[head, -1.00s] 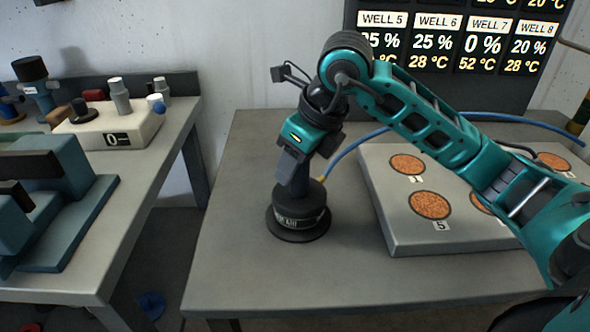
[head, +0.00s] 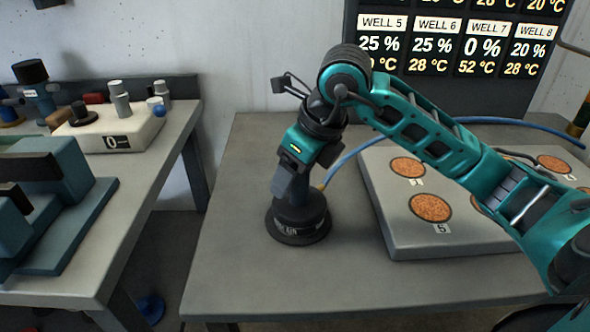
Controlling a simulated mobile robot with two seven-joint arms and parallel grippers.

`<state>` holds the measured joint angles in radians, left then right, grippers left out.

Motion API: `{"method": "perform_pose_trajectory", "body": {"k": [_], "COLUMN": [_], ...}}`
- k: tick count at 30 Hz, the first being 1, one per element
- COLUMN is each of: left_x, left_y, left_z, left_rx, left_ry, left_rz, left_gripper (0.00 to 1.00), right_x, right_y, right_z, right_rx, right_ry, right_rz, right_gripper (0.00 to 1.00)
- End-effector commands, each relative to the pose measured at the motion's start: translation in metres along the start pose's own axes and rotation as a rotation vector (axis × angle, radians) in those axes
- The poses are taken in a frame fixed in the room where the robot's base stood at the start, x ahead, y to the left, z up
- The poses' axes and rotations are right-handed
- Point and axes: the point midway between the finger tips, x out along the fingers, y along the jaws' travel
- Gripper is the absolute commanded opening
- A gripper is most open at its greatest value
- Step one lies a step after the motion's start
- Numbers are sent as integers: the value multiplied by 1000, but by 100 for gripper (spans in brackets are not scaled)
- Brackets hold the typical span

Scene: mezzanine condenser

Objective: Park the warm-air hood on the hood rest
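The warm-air hood (head: 305,212) is a dark, squat round body with a lettered band, partly legible as "AIR", upright at the left part of the middle table. A wide black ring (head: 298,240) lies around its foot on the table; I cannot tell whether this is the hood rest or the hood's own rim. My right gripper (head: 291,195) comes down onto the hood's top from above, its fingers closed about the hood's upper stem. The contact is partly hidden by the fingers. My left gripper is out of view.
A blue hose (head: 347,153) runs from behind the hood along the table's back. A grey plate with numbered wells (head: 400,243) lies to the right. The table front (head: 300,285) is clear. A left bench (head: 95,245) holds equipment, across a gap. A readings display (head: 450,80) stands behind.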

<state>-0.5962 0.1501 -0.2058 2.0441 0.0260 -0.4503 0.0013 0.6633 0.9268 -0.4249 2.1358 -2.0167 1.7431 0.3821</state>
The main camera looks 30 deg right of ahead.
Motion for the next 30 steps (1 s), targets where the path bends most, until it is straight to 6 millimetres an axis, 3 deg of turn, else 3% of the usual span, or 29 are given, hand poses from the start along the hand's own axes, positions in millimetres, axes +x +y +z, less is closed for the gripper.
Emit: {"method": "perform_pose_trajectory", "body": {"k": [5,18,24,30], "left_x": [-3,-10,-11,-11], "left_y": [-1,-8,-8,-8], "left_z": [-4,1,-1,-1], "left_rx": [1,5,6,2], "left_ry": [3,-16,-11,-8], "left_rz": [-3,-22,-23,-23], "left_gripper": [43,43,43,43], "right_x": [-18,-106,-121,-122], "right_y": [-1,0,0,0], "right_z": [2,2,1,0], "right_rx": [0,-1,0,0], "right_ry": [-3,-4,-1,0], "right_rz": [-2,-2,-1,0], "right_gripper": [70,70,70,70]}}
